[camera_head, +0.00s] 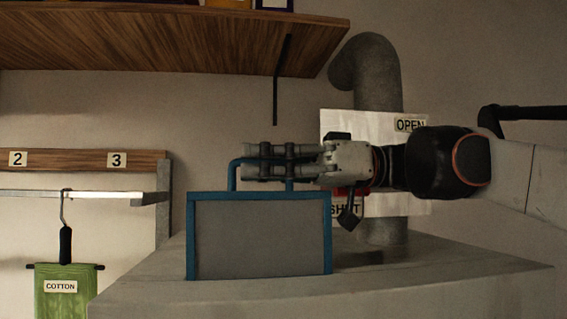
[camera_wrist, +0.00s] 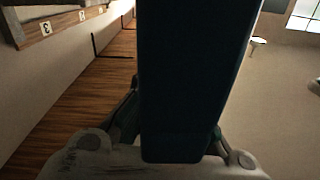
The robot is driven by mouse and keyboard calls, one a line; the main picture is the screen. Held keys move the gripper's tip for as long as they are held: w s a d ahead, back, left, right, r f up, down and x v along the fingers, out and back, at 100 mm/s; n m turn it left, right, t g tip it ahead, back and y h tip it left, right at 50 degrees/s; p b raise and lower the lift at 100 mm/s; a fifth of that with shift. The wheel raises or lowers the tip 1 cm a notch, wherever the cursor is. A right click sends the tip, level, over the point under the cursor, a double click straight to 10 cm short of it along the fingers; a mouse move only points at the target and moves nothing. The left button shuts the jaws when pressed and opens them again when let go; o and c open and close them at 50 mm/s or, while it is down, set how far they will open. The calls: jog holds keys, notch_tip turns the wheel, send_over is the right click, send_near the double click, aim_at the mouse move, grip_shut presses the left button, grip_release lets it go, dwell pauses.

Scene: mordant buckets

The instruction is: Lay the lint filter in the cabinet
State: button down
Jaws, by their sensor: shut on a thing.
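The lint filter (camera_head: 260,240) is a grey panel in a blue frame with a blue loop handle on top. It is upright, its broad face toward the head camera. My gripper (camera_head: 268,161) reaches in from the right and is shut on the handle. In the wrist view the filter (camera_wrist: 195,80) is a dark blue slab filling the middle, between the fingers. The cabinet (camera_head: 440,275) is the grey box below, its top showing. The filter's lower edge overlaps the cabinet top in the picture; I cannot tell whether they touch. Any cabinet opening is hidden.
A grey pipe (camera_head: 377,85) rises behind my gripper, with a white plate (camera_head: 340,120) marked OPEN and SHUT. A wooden shelf (camera_head: 170,35) overhangs at upper left. A rail (camera_head: 70,195) holds a green COTTON hanger (camera_head: 65,295) at left.

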dwell(0.5)
notch_tip(320, 180, up, 4)
jog(key=shift+p, duration=1)
jog(key=shift+f, duration=0.1)
